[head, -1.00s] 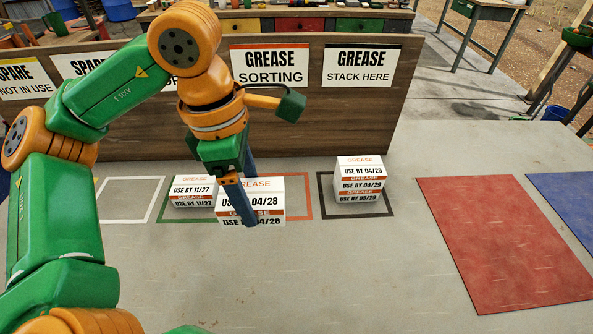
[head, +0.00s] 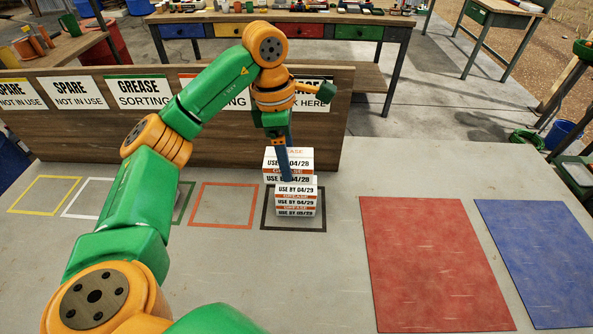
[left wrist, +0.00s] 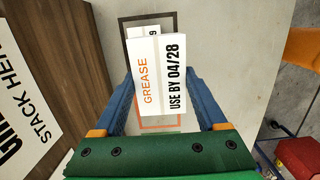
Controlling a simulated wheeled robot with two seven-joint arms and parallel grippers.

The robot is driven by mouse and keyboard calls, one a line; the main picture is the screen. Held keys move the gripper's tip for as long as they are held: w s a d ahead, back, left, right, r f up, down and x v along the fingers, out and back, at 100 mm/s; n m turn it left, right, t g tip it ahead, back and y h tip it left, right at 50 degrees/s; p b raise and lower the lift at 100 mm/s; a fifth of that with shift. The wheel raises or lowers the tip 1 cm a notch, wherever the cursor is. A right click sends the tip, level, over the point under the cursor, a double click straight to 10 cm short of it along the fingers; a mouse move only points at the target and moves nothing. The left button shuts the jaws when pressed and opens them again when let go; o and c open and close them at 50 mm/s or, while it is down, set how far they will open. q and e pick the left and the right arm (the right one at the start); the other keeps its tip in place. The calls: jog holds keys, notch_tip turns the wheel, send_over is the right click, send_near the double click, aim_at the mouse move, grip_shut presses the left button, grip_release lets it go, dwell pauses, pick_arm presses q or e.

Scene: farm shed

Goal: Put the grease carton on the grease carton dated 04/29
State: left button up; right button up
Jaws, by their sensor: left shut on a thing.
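My left gripper (head: 284,165) is shut on a white and orange grease carton marked 04/28 (head: 300,155). In the left wrist view this carton (left wrist: 160,85) sits between the blue fingers (left wrist: 168,106). In the head view it appears just above a carton stack (head: 296,201) marked 04/29 at its top. Whether the two touch I cannot tell. The stack stands inside a black outline (head: 265,229) on the table. In the wrist view the held carton hides most of the stack, and a small part (left wrist: 142,33) shows beyond it. My right gripper is out of view.
A wooden panel (head: 335,145) with signs stands behind the outlines. The orange outline (head: 223,228) is empty. My left arm hides most of the green outline (head: 187,205). A red mat (head: 425,260) and a blue mat (head: 545,255) lie clear at right.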

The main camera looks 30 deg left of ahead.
aim_at(294, 150)
pick_arm(q)
jog(key=shift+w+d+f+p, duration=0.1)
jog(key=shift+w+f+p, duration=0.3)
jog(key=shift+w+f, duration=0.8)
jog(key=f, duration=0.3)
jog(key=shift+w+a+f, duration=0.15)
jog(key=shift+a+f, duration=0.05)
jog(key=shift+f, duration=0.25)
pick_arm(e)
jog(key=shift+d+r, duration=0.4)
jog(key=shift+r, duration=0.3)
pick_arm(q)
jog(key=shift+w, duration=0.1)
